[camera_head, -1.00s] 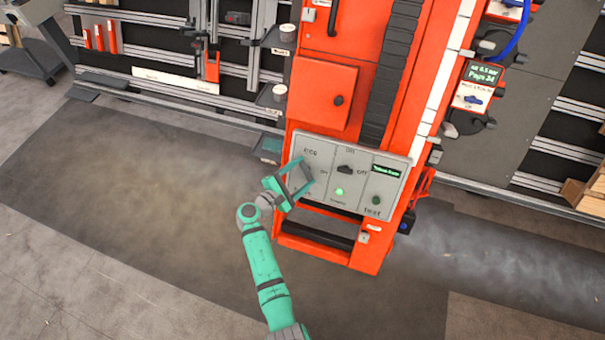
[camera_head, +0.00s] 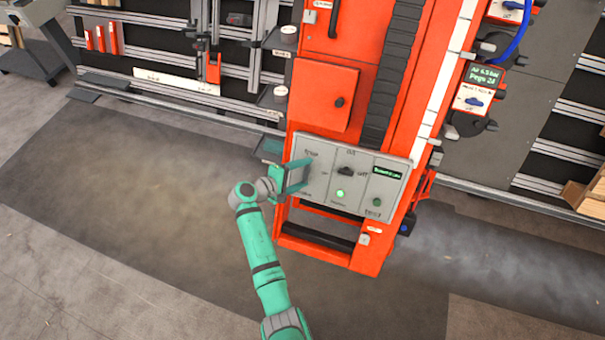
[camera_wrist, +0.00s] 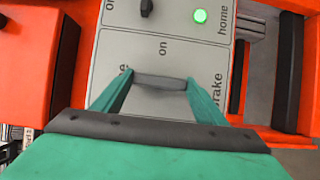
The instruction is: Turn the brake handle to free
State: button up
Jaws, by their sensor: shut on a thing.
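The brake handle (camera_wrist: 160,81) is a grey bar on the left section of the grey control panel (camera_head: 382,213). In the wrist view it spans crosswise between my green fingertips, with the word "on" printed beyond it. Part of the brake lettering is hidden by my fingers. My gripper (camera_wrist: 159,82) is shut on the handle, one finger at each end of the bar. In the head view my gripper (camera_head: 298,174) is at the panel's left side and mostly covers the handle.
A black switch (camera_head: 346,171) and a lit green lamp (camera_head: 340,194) are on the panel's middle section. The red column (camera_head: 322,95) rises behind. Floor at the left is clear.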

dwell(0.4)
jog(key=o, duration=1.1)
jog(key=shift+c, duration=0.2)
jog(key=v, duration=1.1)
